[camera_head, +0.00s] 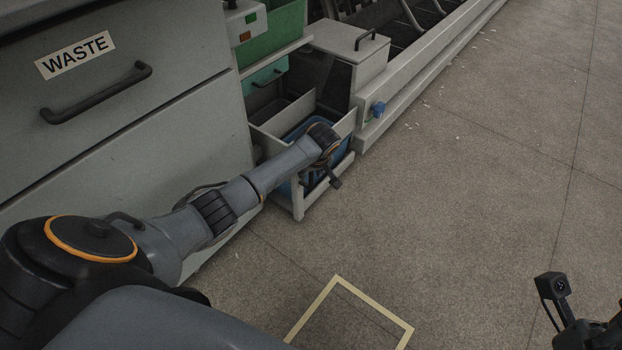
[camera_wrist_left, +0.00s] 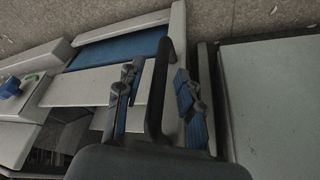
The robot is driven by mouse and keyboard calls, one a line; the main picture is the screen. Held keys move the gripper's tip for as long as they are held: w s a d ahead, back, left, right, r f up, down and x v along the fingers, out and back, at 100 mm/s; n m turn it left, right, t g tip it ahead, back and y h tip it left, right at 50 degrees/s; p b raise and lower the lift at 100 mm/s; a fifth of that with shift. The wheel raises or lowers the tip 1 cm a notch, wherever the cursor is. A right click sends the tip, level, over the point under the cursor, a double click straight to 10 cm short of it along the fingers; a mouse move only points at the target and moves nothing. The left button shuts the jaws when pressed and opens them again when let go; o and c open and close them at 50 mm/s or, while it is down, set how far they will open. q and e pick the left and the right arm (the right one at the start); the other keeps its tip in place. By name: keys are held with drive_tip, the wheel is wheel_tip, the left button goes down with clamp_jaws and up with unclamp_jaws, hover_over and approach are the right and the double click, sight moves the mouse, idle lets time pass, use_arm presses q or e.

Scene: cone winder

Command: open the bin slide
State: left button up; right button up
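The bin slide (camera_head: 298,203) is a low light-grey drawer standing out from the machine, with a blue bin (camera_head: 291,134) inside it. My left gripper (camera_head: 326,178) is at its front, and my wrist partly hides the front and the bin. In the left wrist view, the slide's dark bar handle (camera_wrist_left: 160,88) lies between the two fingers of my left gripper (camera_wrist_left: 158,98). The fingers stand apart on either side, with gaps visible, and look open. Whether either finger touches the handle is unclear. The fingers of my right gripper are out of view.
A grey cabinet with a WASTE label (camera_head: 75,55) and a dark handle (camera_head: 97,94) stands left of the slide. A grey box with a lid (camera_head: 347,47) and a blue knob (camera_head: 378,108) are to its right. The floor in front is clear, with a yellow outline (camera_head: 396,318) marked on it.

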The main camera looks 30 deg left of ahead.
use_arm(q)
drive_tip(key=shift+w+a+f, duration=0.15)
drive_tip(key=shift+f, duration=0.25)
clamp_jaws()
